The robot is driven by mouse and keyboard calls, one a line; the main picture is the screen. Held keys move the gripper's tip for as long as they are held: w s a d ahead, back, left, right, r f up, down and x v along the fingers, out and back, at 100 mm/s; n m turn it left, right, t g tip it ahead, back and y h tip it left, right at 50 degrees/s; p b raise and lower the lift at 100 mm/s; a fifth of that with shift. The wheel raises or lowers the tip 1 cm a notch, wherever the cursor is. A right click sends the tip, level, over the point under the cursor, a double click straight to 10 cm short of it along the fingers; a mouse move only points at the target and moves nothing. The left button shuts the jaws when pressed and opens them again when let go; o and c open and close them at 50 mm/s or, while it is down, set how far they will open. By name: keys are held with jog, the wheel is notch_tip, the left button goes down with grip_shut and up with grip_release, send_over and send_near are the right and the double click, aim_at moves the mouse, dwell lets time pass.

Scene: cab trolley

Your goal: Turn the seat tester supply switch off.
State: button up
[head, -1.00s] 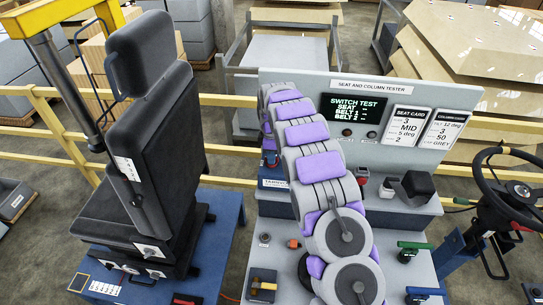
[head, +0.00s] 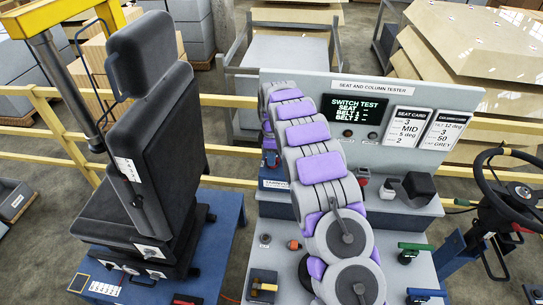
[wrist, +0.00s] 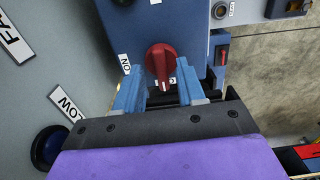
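The red rotary switch knob (wrist: 160,60) sits on a blue box (wrist: 188,25) in the wrist view. Its handle points down the picture, with a pale mark near its lower end. An "ON" label (wrist: 125,63) is at its left; another label at its lower right is mostly hidden. My gripper (wrist: 158,80) has its two blue fingers apart, one on each side of the knob's lower end. I cannot tell whether either finger touches it. In the head view my arm hides the gripper. The tester panel (head: 460,97) has a screen (head: 352,109) reading "SWITCH TEST".
A black seat (head: 150,120) on a blue stand is at the left, and a steering wheel (head: 500,190) at the right. A yellow rail (head: 228,181) runs behind. In the wrist view a dark blue round button (wrist: 48,147) is at the lower left.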

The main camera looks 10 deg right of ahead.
notch_tip(320, 180, up, 17)
dwell(0.5)
jog(key=shift+s, duration=0.1)
